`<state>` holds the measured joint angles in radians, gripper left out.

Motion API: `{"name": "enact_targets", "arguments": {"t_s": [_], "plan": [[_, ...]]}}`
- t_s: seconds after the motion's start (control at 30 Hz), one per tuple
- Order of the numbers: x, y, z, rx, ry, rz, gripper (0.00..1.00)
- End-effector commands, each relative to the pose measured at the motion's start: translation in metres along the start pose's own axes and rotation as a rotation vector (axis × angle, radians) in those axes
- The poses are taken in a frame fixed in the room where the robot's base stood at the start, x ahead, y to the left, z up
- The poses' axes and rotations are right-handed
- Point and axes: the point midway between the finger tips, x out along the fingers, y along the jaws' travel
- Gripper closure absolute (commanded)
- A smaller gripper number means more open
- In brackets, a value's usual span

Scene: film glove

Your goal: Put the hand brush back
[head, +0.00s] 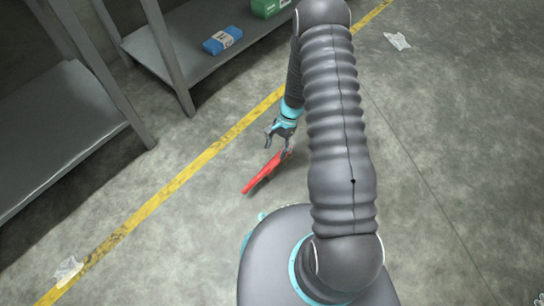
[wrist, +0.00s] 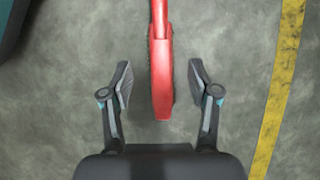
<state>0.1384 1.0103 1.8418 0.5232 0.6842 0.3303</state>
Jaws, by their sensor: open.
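A red hand brush (head: 264,174) lies on the concrete floor, to the right of the yellow line in the head view. In the wrist view the red brush (wrist: 161,75) runs down from the top edge, and its broad end lies between the fingers. My gripper (head: 283,140) is above the brush's far end in the head view. In the wrist view my gripper (wrist: 160,88) is open, with one finger on each side of the brush and a gap on both sides. The brush's top end is cut off in the wrist view.
A grey shelf (head: 190,50) stands at the back with a blue pack (head: 222,40) and a green box (head: 268,7) on it. Another grey shelf (head: 60,130) is at left. A yellow line (head: 190,170) crosses the floor. Crumpled plastic scraps (head: 397,41) (head: 68,271) lie about.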

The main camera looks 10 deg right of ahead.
Motion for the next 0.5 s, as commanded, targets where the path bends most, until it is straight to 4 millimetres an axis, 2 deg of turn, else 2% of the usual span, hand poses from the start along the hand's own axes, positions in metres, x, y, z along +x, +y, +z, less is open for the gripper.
{"name": "enact_targets", "arguments": {"t_s": [0.17, 0.27, 0.37, 0.5], "plan": [[-0.015, -0.001, 0.001, -0.006, 0.004, -0.001, 0.39], [-0.034, -0.005, 0.007, -0.033, 0.021, -0.009, 0.39], [-0.065, -0.009, 0.018, -0.084, 0.054, -0.021, 0.39], [-0.119, -0.013, 0.043, -0.180, 0.113, -0.037, 0.39]]}}
